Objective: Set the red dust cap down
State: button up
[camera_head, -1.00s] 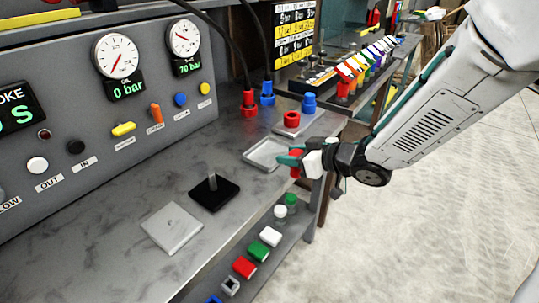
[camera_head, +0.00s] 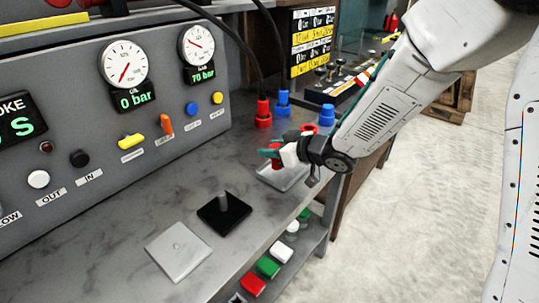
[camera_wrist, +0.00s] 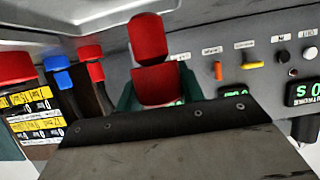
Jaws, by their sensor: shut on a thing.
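The red dust cap (camera_head: 276,161) is between the teal fingertips of my gripper (camera_head: 272,153), which is shut on it. In the head view the cap overlaps the back part of a shallow grey tray (camera_head: 284,185) on the bench. I cannot tell whether the cap touches the tray. In the wrist view the red cap (camera_wrist: 149,40) shows in the middle, with a teal finger on each side. The tray's edge (camera_wrist: 85,22) seems to show at the top left there. My gripper partly hides the cap and tray in the head view.
Red (camera_head: 263,115) and blue (camera_head: 283,103) hose couplings stand behind the tray. A red piece (camera_head: 309,129) and a blue cap (camera_head: 327,116) are close by on the right. A black plate with a peg (camera_head: 224,214) and a grey plate (camera_head: 179,250) lie nearer. Bare bench lies between.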

jog(key=shift+a+f, duration=0.15)
jog(key=shift+f, duration=1.4)
jog(key=shift+s+f, duration=0.1)
jog(key=shift+f, duration=0.05)
jog(key=o, duration=1)
jog(key=shift+c, duration=0.2)
jog(key=shift+s+d+r, duration=0.15)
jog(key=shift+d+r, duration=0.15)
jog(key=shift+r, duration=0.05)
jog(key=v, duration=1.1)
